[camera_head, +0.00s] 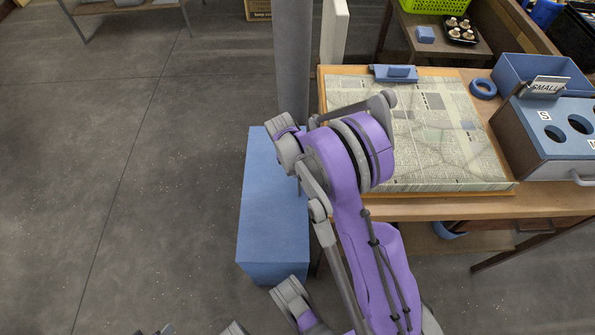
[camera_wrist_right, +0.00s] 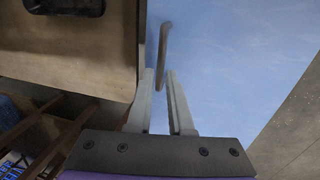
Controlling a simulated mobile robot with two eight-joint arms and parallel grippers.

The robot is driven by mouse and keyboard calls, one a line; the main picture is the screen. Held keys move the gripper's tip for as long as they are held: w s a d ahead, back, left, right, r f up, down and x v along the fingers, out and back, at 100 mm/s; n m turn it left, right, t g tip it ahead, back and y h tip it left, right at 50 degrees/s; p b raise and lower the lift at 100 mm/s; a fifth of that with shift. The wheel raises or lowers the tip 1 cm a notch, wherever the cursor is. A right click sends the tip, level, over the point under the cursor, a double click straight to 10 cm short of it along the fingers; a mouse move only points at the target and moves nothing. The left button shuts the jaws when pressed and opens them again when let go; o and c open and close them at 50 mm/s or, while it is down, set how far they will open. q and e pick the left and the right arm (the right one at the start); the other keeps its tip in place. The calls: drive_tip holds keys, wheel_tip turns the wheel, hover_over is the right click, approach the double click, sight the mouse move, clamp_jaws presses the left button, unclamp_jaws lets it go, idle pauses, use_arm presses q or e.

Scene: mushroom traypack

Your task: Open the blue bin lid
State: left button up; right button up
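The blue bin (camera_head: 262,205) stands on the floor left of the wooden table, with its lid down. My purple right arm covers part of its right side. In the right wrist view the smooth blue lid (camera_wrist_right: 240,60) fills the upper right. A thin grey handle (camera_wrist_right: 165,45) stands out from it near the left edge. My right gripper (camera_wrist_right: 161,78) is open, its fingers apart with the handle's lower end between them. I cannot tell whether they touch it. In the head view the right fingers are hidden. Only dark bits show at the bottom edge, perhaps my left gripper (camera_head: 155,330).
The wooden table (camera_head: 420,208) holds a newspaper-covered board (camera_head: 455,130), a blue tape roll (camera_head: 483,89) and a box with round holes (camera_head: 550,165). The table edge lies close beside the bin. A grey column (camera_head: 293,60) rises behind the bin. The floor at left is clear.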

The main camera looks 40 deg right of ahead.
clamp_jaws()
use_arm(q)
drive_tip(key=shift+r, duration=0.1)
use_arm(e)
drive_tip(key=shift+r, duration=0.1)
idle(1.1)
